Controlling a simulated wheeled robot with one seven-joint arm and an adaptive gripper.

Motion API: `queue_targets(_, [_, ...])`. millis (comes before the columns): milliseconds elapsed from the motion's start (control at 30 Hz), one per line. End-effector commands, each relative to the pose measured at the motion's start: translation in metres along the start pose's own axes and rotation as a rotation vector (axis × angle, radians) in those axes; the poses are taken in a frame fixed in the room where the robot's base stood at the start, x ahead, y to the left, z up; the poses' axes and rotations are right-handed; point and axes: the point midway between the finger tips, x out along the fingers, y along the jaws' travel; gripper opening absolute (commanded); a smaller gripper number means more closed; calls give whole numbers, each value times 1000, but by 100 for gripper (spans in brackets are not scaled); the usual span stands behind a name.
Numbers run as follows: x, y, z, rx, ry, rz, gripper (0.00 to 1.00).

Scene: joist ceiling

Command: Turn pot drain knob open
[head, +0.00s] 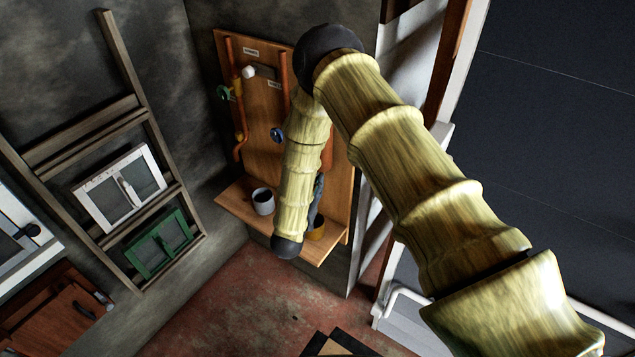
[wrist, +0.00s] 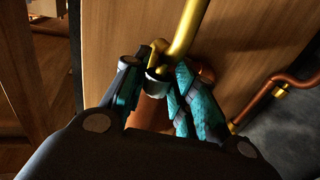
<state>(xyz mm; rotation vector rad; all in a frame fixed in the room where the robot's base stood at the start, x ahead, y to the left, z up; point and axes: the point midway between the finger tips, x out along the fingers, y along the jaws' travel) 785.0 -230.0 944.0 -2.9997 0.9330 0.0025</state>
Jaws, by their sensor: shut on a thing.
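The plumbing board (head: 258,150) stands at the back in the head view, with copper pipes and valves. My gripper (wrist: 157,72) has teal fingers, which stand at either side of a small dark knob (wrist: 157,76) below a bent brass pipe (wrist: 188,28) in the wrist view. The fingers are shut on this knob, which seems to be the pot drain knob. An orange-brown cylinder (wrist: 148,110) shows between the fingers. In the head view my forearm hides most of the gripper and the knob. An orange pot (head: 317,229) stands on the shelf below.
A grey mug (head: 263,203) stands on the wooden shelf (head: 240,209), left of my arm. A copper pipe (wrist: 270,97) runs at right in the wrist view.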

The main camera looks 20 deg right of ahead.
Motion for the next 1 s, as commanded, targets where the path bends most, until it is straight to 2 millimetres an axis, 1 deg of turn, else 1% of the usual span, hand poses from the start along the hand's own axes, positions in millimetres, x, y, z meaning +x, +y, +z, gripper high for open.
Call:
queue_targets(267, [0, 0, -1, 0, 1, 0, 4])
queue_targets(300, [0, 0, -1, 0, 1, 0, 35])
queue_targets(367, [0, 0, 0, 0, 1, 1, 46])
queue_targets(400, [0, 0, 0, 0, 1, 1, 49])
queue_targets(767, [-2, 0, 0, 0, 0, 1, 49])
queue_targets(867, [-10, 0, 0, -1, -1, 0, 49])
queue_targets(1000, [-31, -1, 0, -1, -2, -2, 49])
